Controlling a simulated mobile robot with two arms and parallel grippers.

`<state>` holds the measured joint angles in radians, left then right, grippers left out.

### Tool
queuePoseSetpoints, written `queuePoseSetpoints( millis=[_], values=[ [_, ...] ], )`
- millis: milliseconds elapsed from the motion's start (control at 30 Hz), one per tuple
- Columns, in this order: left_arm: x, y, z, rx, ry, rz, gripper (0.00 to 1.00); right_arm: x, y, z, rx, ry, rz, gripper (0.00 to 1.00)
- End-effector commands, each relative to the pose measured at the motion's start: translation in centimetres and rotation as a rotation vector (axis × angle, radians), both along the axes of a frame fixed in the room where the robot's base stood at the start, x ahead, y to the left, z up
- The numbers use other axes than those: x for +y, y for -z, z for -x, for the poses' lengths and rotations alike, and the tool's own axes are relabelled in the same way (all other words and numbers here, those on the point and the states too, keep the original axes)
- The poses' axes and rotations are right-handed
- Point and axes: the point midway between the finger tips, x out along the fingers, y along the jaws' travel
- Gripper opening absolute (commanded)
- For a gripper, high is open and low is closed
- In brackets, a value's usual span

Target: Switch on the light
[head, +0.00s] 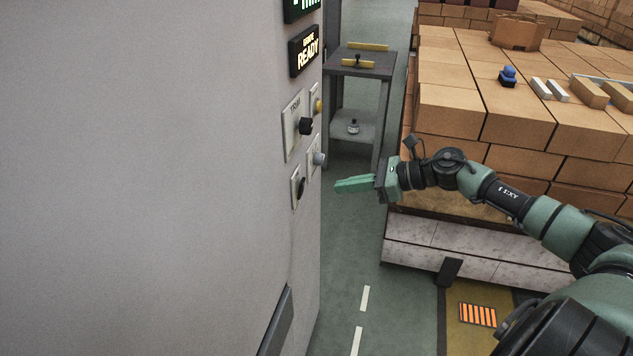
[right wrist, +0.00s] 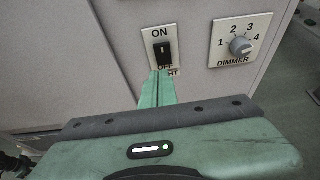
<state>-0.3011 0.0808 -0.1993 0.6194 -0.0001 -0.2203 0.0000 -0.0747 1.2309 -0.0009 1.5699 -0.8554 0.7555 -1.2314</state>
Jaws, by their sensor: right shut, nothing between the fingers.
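The light switch (right wrist: 163,51) is a black rocker on a pale plate in the right wrist view, marked ON above and OFF below. Part of the lower label is hidden behind my fingers. In the head view the switch (head: 300,188) is the lowest control on the grey cabinet's edge. My right gripper (right wrist: 158,76) is shut and empty, its green fingertips over the lower part of the plate, just below the rocker. I cannot tell whether they touch it. In the head view my right gripper (head: 340,186) points left toward the switch. My left gripper is not in view.
A dimmer knob (right wrist: 240,46) sits right of the switch. A black TRIM knob (head: 306,126) and a lit READY sign (head: 305,51) are higher on the cabinet. A cabinet handle (head: 275,325) is below.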

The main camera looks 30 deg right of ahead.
Motion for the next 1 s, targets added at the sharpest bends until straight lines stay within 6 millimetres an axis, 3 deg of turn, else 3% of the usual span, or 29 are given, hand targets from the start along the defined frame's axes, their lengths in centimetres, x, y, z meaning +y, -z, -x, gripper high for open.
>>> queuePoseSetpoints(
  millis=[267,533,1000],
  values=[
    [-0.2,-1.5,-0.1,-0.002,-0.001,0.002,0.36,2.3,0.8,-2.6,-0.005,-0.002,-0.004,0.0],
    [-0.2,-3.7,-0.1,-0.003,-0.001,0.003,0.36,4.3,0.4,-5.0,-0.002,-0.002,-0.002,0.0],
    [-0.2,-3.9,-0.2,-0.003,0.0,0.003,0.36,4.8,0.7,-5.6,0.0,-0.001,0.0,0.0]
  ],
)
